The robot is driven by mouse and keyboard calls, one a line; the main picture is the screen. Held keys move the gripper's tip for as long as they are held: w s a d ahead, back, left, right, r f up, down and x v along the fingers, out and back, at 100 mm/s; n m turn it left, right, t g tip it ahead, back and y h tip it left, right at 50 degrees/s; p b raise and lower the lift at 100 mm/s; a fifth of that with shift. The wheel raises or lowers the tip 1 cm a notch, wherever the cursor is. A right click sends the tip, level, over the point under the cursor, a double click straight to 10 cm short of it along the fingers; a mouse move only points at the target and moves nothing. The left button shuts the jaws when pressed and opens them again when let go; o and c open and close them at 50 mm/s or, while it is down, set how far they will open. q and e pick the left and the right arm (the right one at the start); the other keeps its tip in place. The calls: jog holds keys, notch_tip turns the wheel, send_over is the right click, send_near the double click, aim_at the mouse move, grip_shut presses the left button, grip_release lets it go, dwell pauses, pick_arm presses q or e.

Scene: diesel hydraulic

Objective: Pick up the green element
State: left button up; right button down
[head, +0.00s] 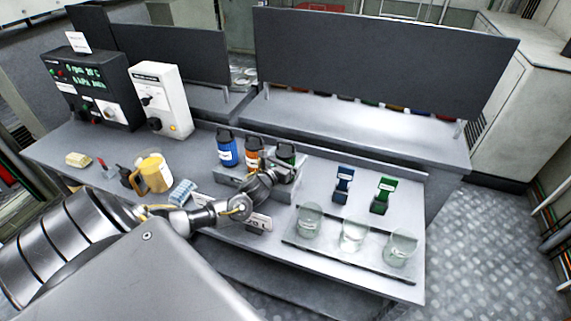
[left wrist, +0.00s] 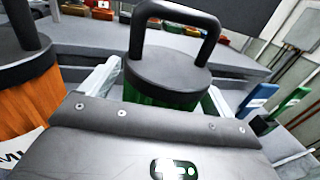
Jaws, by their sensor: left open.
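The green element (head: 287,154) is a green canister with a black lid and black loop handle, at the right end of a row on a low grey stand. My left gripper (head: 274,176) is in front of it and hides its lower part. In the left wrist view the green element (left wrist: 165,97) stands between the two pale fingers of my left gripper (left wrist: 160,92). The gripper is open, with one finger on each side. I cannot tell whether either finger touches it. My right gripper is not in view.
An orange canister (head: 254,150) stands close to the left, with a blue one (head: 227,151) beyond it.

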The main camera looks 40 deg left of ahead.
pick_arm(q)
jog(key=c, duration=1.2)
jog(key=shift+o, duration=0.2)
notch_tip(320, 180, up, 10)
jog(key=shift+f+b, duration=0.1)
jog(key=shift+b, duration=0.9)
